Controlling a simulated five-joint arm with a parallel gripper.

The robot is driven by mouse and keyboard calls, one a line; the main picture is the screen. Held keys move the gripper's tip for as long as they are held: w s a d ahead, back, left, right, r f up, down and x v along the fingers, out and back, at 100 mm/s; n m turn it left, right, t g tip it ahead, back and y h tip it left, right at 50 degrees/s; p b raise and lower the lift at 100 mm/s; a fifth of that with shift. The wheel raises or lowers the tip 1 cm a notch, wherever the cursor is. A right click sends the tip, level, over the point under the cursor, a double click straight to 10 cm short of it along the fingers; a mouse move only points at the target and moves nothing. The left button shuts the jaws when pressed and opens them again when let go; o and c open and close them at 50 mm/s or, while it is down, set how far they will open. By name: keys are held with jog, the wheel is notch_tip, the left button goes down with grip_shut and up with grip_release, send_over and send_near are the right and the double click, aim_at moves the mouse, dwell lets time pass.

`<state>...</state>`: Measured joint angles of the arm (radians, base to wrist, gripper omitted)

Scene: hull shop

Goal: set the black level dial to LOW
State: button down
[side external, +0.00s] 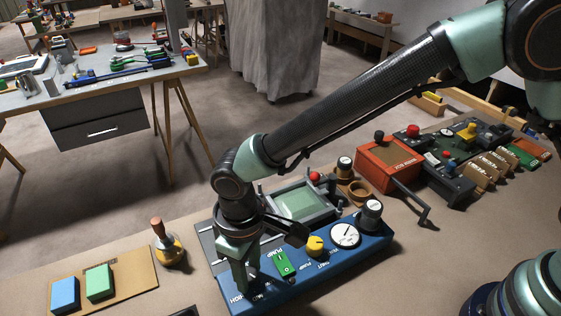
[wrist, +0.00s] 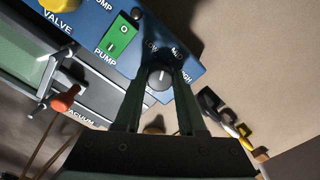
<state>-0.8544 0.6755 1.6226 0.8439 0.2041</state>
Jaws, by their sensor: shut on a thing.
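The black level dial (wrist: 160,77) sits on the blue panel (wrist: 187,22), with LOW, MID and HIGH printed around it. Its white pointer line shows in the wrist view, but I cannot tell for sure which word it points at. My gripper (wrist: 162,72) is shut on the dial, one finger on each side. In the side view my gripper (side external: 243,284) points down at the left front end of the blue panel (side external: 330,273) and hides the dial. The words HIGH and MID show beside the fingers there.
Next to my gripper on the panel are a green pump switch (side external: 284,263), a yellow valve knob (side external: 315,245) and a round gauge (side external: 345,234). A yellow-based tool with a wooden handle (side external: 167,243) stands left of the panel.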

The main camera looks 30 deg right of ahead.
aim_at(249, 273)
jog(key=n, duration=0.6)
dwell(0.6)
jog(key=c, duration=0.5)
grip_release()
notch_tip(249, 273, up, 12)
